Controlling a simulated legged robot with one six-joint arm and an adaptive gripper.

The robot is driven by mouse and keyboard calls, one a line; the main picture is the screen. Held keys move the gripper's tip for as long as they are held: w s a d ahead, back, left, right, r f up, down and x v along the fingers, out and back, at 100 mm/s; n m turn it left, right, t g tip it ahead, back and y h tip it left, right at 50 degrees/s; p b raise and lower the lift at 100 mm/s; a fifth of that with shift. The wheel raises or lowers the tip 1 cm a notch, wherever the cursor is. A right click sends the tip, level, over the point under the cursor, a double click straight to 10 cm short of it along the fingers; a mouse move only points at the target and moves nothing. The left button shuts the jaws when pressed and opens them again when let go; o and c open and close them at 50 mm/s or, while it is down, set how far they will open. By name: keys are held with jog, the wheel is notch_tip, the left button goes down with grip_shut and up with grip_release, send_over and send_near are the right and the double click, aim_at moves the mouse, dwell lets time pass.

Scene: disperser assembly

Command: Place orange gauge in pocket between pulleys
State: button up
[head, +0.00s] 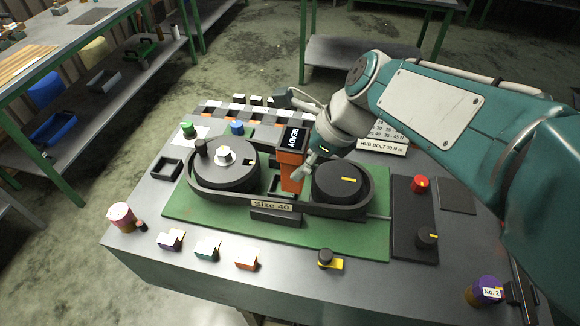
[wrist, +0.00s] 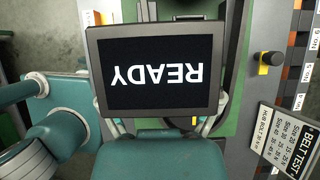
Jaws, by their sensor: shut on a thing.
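The orange gauge (head: 290,170) stands upright between the two dark pulleys, its black screen reading READY. My gripper (head: 307,170) is shut on it from the right. In the wrist view the gauge's screen (wrist: 158,73) faces the camera, upside down, between my gripper's fingers (wrist: 160,124). The left pulley (head: 226,168) has a silver hub and black knob; the right pulley (head: 338,184) has a yellow mark. The dark pocket (head: 275,188) shows beside the gauge's lower end. I cannot tell whether the gauge is inside it or just above, as its base is partly hidden.
A black belt rim labelled Size 40 (head: 272,205) surrounds the pulleys on a green plate (head: 225,228). Small coloured blocks (head: 207,247) and a black-yellow knob (head: 326,260) lie in front. A red button (head: 420,184) is at right. A black square frame (head: 166,168) sits left.

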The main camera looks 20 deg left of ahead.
jog(key=shift+w+a+f, duration=0.65)
jog(key=shift+w+f, duration=0.2)
jog(key=shift+f, duration=0.75)
jog(key=shift+w+a+f, duration=0.65)
jog(key=shift+w+f, duration=0.15)
jog(key=shift+f, duration=0.8)
jog(key=shift+w+a+f, duration=0.65)
jog(key=shift+w+f, duration=0.2)
jog(key=shift+f, duration=0.75)
jog(key=o, duration=1.1)
jog(key=shift+f, duration=0.1)
